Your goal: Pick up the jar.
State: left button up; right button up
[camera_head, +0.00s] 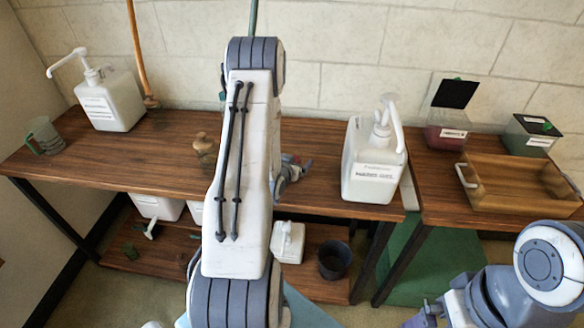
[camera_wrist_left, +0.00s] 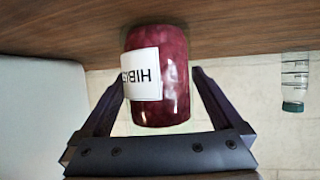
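The jar (camera_wrist_left: 176,80) shows in the left wrist view, filled with dark red stuff and bearing a white label with black letters. It stands on the wooden table, upside down in this picture. My left gripper (camera_wrist_left: 158,92) is open, its dark fingers on either side of the jar with small gaps. In the head view my left arm hides the jar, and only a bit of the left wrist (camera_head: 290,172) shows at its right side. My right gripper (camera_head: 428,314) is partly in view at the bottom edge, away from the table; its fingers are unclear.
White pump buckets stand at the left (camera_head: 112,103) and right (camera_head: 370,167). A greenish mug (camera_head: 45,135), a brown object (camera_head: 205,146), a wooden tray (camera_head: 480,204) and a black-lidded red container (camera_head: 446,134) are also there. A clear green-capped bottle (camera_wrist_left: 294,82) shows in the wrist view.

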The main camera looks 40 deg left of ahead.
pick_arm(q)
jog(key=c, duration=1.5)
grip_shut()
jog(key=shift+r, duration=0.2)
notch_tip(320, 180, up, 10)
jog(key=shift+f, duration=0.15)
